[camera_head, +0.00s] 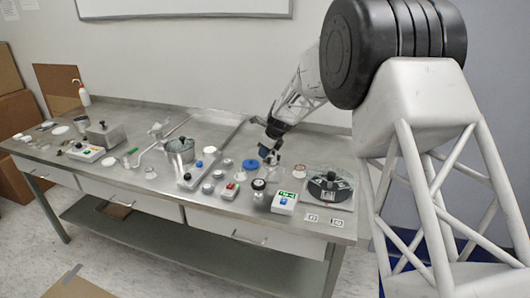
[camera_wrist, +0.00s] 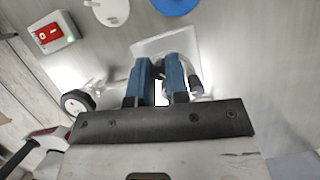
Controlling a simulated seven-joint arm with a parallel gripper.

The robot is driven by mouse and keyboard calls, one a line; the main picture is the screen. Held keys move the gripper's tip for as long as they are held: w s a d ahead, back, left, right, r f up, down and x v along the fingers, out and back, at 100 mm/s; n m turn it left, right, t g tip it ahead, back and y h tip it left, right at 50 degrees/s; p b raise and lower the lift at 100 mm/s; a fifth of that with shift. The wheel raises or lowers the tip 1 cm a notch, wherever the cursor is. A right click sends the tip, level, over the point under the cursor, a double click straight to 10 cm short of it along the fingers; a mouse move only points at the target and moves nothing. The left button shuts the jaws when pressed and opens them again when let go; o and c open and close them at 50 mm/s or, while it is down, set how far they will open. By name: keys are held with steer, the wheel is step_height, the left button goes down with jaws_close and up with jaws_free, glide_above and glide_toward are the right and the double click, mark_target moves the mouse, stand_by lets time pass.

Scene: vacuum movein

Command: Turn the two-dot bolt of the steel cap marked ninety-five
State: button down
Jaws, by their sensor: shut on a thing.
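My gripper (camera_head: 268,153) hangs low over the right half of the steel bench. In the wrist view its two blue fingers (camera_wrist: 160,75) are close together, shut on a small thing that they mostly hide. A clear, glassy part (camera_wrist: 190,65) shows beside the right finger, over a pale square plate (camera_wrist: 150,46). I cannot tell whether the held thing is part of it. I cannot make out a steel cap marked ninety-five or a two-dot bolt in either view.
A round gauge (camera_head: 258,184), a red switch box (camera_head: 230,190) and a green-display box (camera_head: 284,203) stand in front of my gripper. A blue disc (camera_head: 250,164) lies to its left. A black-topped round device (camera_head: 328,187) stands to the right. A steel pot (camera_head: 180,153) stands farther left.

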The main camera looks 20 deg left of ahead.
steer(key=shift+n+g, duration=0.7)
steer(key=shift+n, duration=1.2)
steer(key=c, duration=1.4)
jaws_free()
steer(key=shift+w, duration=0.1)
steer(key=shift+v, duration=3.9)
steer(key=shift+o, duration=0.5)
